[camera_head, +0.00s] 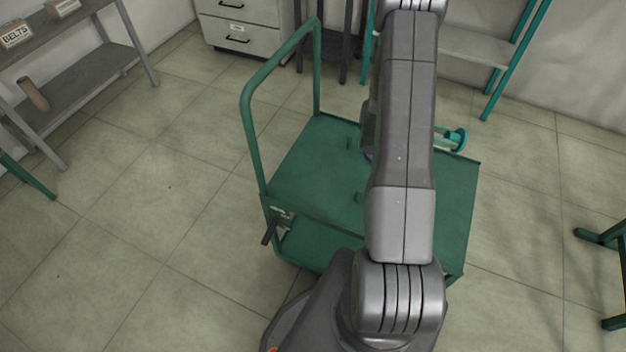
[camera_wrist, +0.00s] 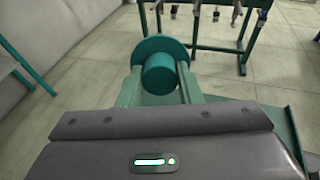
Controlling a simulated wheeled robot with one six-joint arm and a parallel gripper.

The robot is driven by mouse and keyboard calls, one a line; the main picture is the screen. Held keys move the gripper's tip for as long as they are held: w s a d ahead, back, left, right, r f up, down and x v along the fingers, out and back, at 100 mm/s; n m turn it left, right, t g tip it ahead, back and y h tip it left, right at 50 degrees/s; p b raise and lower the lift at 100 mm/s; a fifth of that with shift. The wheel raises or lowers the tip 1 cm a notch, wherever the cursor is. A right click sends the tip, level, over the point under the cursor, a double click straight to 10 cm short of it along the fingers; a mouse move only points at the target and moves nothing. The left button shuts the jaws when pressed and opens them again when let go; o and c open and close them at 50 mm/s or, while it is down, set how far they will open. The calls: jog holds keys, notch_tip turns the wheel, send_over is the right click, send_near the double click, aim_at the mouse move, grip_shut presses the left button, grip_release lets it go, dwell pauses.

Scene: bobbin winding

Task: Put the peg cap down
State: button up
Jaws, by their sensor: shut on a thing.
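The peg cap (camera_wrist: 159,72) is a teal cylinder with a wider round flange behind it. My gripper (camera_wrist: 160,88) is shut on it, with one finger on each side, in the wrist view. In the head view the cap (camera_head: 459,139) shows to the right of my arm, held out level by the fingers above the far right part of the green cart. My arm hides the rest of the gripper and much of the cart. I cannot tell the exact height of the cap above the deck.
The green cart (camera_head: 312,180) has a flat deck with small green knobs (camera_head: 357,197) and a tall handle (camera_head: 250,115) at left. Shelves (camera_head: 80,85) and a drawer cabinet (camera_head: 240,30) stand behind. In the wrist view a green rack (camera_wrist: 215,48) stands at the back.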

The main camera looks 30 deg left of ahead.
jog(key=s+a+f+m+g+y+b, duration=0.2)
jog(key=s+a+m+y+b, duration=0.25)
jog(key=a, duration=0.55)
jog(key=s+a+f+m+g+y+b, duration=0.15)
jog(key=s+a+y+b, duration=0.3)
jog(key=s+a, duration=0.45)
jog(key=s+a+f+m+g+y+b, duration=0.2)
jog(key=s+a+f+g+y+b, duration=0.25)
jog(key=a, duration=0.65)
jog(key=shift+t, duration=0.9)
jog(key=f, duration=0.2)
jog(key=f+b, duration=0.1)
jog(key=f, duration=0.2)
jog(key=s+f+b, duration=0.1)
jog(key=f, duration=0.2)
jog(key=shift+d+f, duration=0.1)
jog(key=shift+f, duration=0.05)
jog(key=o, duration=1.1)
